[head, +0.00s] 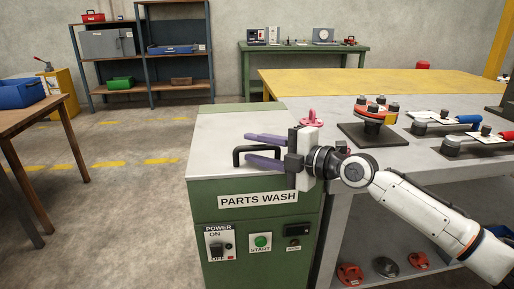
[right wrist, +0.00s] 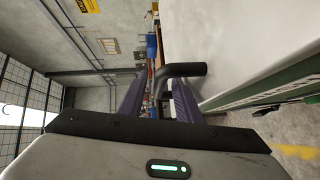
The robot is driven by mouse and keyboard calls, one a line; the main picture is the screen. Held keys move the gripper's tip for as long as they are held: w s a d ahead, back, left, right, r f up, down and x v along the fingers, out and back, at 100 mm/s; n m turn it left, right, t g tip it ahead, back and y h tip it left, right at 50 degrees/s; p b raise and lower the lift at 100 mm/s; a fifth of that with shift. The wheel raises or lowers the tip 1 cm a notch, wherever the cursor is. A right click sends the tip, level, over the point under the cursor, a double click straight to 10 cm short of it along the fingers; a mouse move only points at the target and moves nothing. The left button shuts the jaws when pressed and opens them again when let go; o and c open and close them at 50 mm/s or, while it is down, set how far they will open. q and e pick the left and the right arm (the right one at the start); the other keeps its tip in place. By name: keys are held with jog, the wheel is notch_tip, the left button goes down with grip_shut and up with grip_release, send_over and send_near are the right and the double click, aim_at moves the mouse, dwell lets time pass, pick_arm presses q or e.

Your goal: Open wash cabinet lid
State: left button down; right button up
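The green wash cabinet (head: 262,219) labelled PARTS WASH stands in the middle of the head view. Its pale grey lid (head: 212,135) lies flat and shut on top. A black bent-bar handle (head: 237,155) rises from the lid; it also shows in the right wrist view (right wrist: 185,69). My right gripper (head: 249,148) is open at the handle, its two purple fingers pointing left above the lid. In the right wrist view the bar passes between the parted fingers, with no clear grip on it. My left gripper is not in view.
A grey workbench (head: 320,119) with clamp fixtures (head: 373,112) adjoins the cabinet's right side. A pink part (head: 311,119) stands behind my right gripper. The cabinet front has a power switch (head: 217,247) and green start button (head: 261,241). Floor left of the cabinet is clear.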

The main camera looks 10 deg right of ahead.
grip_shut()
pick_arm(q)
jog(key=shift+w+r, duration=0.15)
pick_arm(e)
jog(key=shift+r, duration=0.1)
